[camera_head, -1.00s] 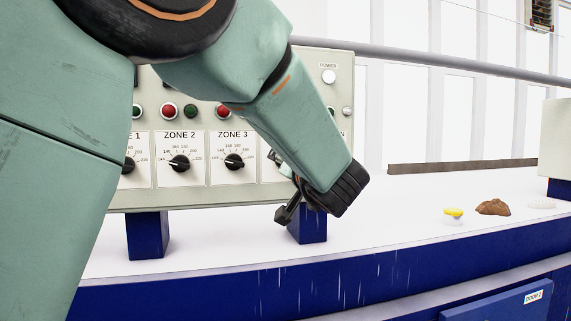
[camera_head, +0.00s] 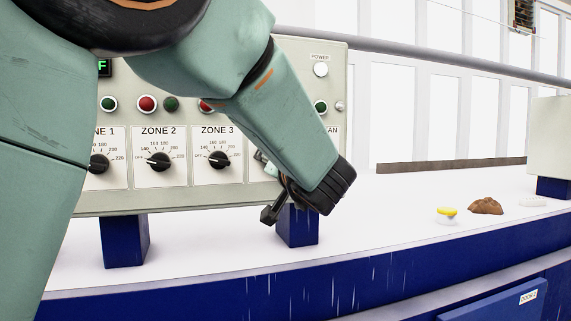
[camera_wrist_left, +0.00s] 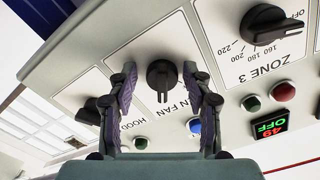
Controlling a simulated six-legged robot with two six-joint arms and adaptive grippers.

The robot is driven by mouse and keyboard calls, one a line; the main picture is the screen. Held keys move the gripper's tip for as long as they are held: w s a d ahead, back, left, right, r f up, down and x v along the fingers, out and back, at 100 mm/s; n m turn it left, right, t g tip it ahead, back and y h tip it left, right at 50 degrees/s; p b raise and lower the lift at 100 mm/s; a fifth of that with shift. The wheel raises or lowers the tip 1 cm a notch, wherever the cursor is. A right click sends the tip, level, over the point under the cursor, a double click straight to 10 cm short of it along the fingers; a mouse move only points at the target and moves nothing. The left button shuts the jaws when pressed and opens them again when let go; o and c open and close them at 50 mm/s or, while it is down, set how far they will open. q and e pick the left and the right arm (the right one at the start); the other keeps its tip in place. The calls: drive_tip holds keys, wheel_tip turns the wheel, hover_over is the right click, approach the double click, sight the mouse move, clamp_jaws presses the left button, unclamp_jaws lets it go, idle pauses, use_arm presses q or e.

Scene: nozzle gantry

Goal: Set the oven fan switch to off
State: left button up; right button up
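The oven fan switch is a black rotary knob (camera_wrist_left: 161,76) on a white plate in the left wrist view. Its pointer ridge lies roughly up and down in that picture. The label under it is partly covered and reads "EN FAN". My left gripper (camera_wrist_left: 159,70) is open, with one finger on each side of the knob and a visible gap to each. In the head view my left gripper (camera_head: 270,188) is in front of the lower right part of the control panel (camera_head: 190,202), and my arm hides the switch. My right gripper is not in view.
Close by in the wrist view are the hood switch (camera_wrist_left: 88,112), the Zone 3 knob (camera_wrist_left: 267,24), a blue button (camera_wrist_left: 194,126) and a green button (camera_wrist_left: 251,103). In the head view, a yellow-topped item (camera_head: 447,213) and a brown lump (camera_head: 486,206) lie on the white counter.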

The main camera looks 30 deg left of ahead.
use_arm(q)
drive_tip(key=shift+s+d+r, duration=0.35)
drive_tip(key=shift+s+d, duration=0.15)
drive_tip(key=shift+d, duration=0.1)
drive_tip(key=shift+c, duration=1.4)
drive_tip(key=shift+s+d, duration=0.1)
drive_tip(key=shift+c, duration=0.9)
drive_tip(key=shift+a, duration=0.3)
drive_tip(key=shift+c, duration=1.3)
drive_tip(key=shift+w+d, duration=0.1)
drive_tip(key=shift+w, duration=0.1)
clamp_jaws()
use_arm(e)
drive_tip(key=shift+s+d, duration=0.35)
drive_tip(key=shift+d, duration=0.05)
